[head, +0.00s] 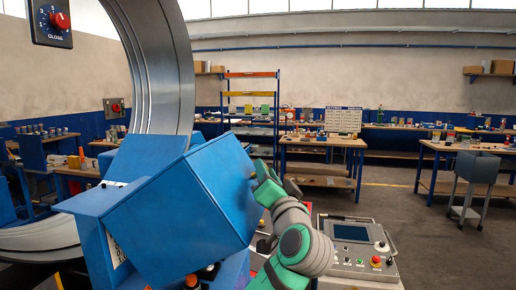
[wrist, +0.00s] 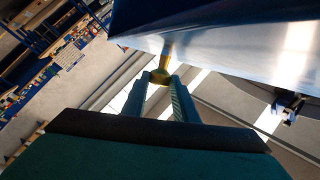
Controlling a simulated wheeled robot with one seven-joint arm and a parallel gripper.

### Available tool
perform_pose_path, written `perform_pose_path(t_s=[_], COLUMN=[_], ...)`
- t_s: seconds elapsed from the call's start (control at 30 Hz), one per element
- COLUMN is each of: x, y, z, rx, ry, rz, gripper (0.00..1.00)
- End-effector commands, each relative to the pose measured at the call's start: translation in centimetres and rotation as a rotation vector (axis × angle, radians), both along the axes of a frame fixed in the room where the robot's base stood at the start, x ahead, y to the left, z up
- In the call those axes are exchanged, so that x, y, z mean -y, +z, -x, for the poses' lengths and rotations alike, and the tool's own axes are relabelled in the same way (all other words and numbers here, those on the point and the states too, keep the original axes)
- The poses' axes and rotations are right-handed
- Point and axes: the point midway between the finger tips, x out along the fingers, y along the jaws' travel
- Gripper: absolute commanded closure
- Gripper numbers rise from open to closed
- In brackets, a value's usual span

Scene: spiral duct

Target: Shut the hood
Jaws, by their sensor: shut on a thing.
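The hood (head: 190,210) is a blue box-shaped cover on a blue machine, seen at the centre left of the head view. It stands tilted, with a gap and dark openings below its lower left side. In the wrist view its blue, shiny face (wrist: 230,45) fills the upper right. My gripper (head: 262,185) is at the hood's right side in the head view. In the wrist view my gripper (wrist: 160,82) has its two fingers closed around a small brass-coloured knob (wrist: 160,75) that sticks out from the hood.
A large grey metal ring (head: 175,70) rises behind the hood. A control panel (head: 355,245) with a screen and buttons stands right of my arm. Workbenches (head: 320,142) and a shelf rack (head: 250,100) stand farther back. Open floor (head: 400,200) lies at the right.

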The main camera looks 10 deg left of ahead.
Motion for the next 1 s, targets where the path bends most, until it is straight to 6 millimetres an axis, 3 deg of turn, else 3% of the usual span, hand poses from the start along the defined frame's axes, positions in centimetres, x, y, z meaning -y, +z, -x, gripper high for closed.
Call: perform_pose_path(t_s=[0.03, 0.2, 0.5, 0.8, 1.0], x=[0.5, 1.0, 0.6, -0.6, -1.5], y=[-1.5, -5.5, -12.4, -18.1, -20.6], z=[-0.1, -0.1, -0.1, -0.1, -0.1], rx=[-0.005, -0.006, -0.008, -0.007, -0.006], ry=[-0.009, -0.008, -0.005, -0.005, -0.004], rz=[-0.027, -0.135, -0.321, -0.351, -0.351], gripper=[1.00, 1.00, 1.00, 1.00, 1.00])
